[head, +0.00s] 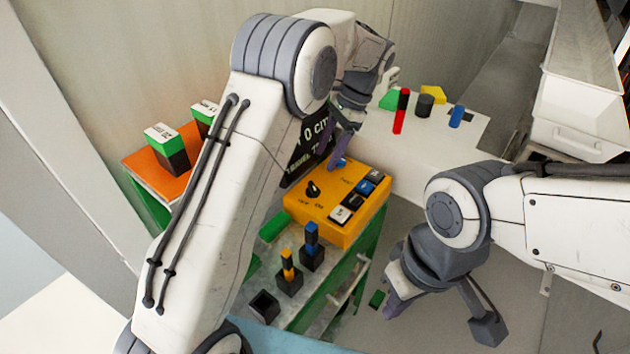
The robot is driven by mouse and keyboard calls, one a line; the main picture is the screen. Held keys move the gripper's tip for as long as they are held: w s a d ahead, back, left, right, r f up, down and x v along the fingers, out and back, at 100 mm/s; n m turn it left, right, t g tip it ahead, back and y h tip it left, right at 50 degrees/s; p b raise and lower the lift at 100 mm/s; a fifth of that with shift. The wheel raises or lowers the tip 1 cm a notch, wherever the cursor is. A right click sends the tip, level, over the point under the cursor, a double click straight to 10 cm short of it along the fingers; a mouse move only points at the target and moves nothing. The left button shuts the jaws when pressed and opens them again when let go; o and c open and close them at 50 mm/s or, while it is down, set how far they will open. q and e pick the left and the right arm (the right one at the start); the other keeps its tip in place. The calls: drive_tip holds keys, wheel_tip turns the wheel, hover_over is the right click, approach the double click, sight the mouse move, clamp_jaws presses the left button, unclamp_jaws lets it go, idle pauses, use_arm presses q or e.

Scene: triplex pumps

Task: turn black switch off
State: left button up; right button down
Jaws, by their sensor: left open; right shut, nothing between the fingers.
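A yellow control box (330,212) stands on the green-legged table. A black rotary switch (313,190) sits on the left part of its top, with small labels below it that I cannot read surely. Blue, black and white buttons line the box's right side. My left gripper (334,152) is open above the back edge of the box, behind the switch and apart from it; part of it is hidden by my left arm. My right gripper (391,300) is shut and empty, low to the right of the table, away from the box.
Dark holders with a blue-and-black piece (312,240) and a yellow-and-black piece (288,265) stand in front of the box. A black sign (305,150) is behind it. An orange-topped stand (160,170) is at left. A white table (425,140) with coloured blocks is at back right.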

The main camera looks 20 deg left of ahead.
sight(313, 186)
use_arm(q)
drive_tip(key=x, duration=0.8)
drive_tip(key=shift+s+f+p, duration=0.1)
drive_tip(key=shift+f+p, duration=0.15)
drive_tip(key=shift+p, duration=0.1)
